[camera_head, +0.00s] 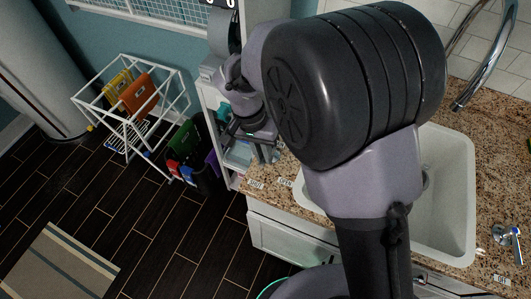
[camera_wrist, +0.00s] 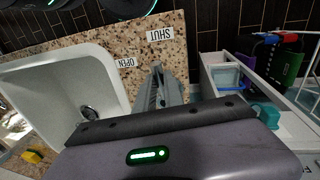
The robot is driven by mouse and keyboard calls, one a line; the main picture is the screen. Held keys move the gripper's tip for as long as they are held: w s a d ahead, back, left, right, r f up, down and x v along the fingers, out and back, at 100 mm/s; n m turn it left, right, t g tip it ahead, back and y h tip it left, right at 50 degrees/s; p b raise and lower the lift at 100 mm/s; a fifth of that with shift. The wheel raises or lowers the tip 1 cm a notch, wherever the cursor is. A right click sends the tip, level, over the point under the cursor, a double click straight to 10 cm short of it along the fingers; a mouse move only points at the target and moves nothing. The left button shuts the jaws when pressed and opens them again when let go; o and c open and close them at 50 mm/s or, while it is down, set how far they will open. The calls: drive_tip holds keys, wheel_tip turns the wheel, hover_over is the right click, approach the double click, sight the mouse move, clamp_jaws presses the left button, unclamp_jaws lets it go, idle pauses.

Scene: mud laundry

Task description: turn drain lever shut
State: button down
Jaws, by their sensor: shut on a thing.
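My gripper (camera_wrist: 158,72) is shut at the counter edge beside the sink, between the basin and the open shelf unit. The drain lever is mostly hidden between its fingers, so its exact angle cannot be told. In the wrist view, the SHUT label (camera_wrist: 160,34) lies just beyond the fingertips, and the OPEN label (camera_wrist: 125,63) lies to their left, nearer the basin. In the head view my gripper (camera_head: 264,150) is partly behind my arm, above the two labels. The white sink (camera_wrist: 108,62) has a dark drain (camera_wrist: 90,112) in its floor.
A chrome faucet (camera_head: 485,60) arches over the sink, and a chrome handle (camera_head: 508,238) stands at its right. The speckled counter (camera_wrist: 190,45) surrounds the basin. A white shelf unit (camera_wrist: 212,72) is beside the gripper. A wire rack (camera_head: 130,100) and striped rug (camera_head: 55,262) are on the floor.

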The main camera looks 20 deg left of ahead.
drive_tip(key=shift+a, duration=0.1)
idle(0.4)
drive_tip(key=c, duration=1.5)
unclamp_jaws()
drive_tip(key=shift+o, duration=0.2)
drive_tip(key=a+r+p, duration=0.3)
drive_tip(key=r+p, duration=0.3)
drive_tip(key=r, duration=1.1)
drive_tip(key=shift+a, duration=0.15)
drive_tip(key=shift+w, duration=0.1)
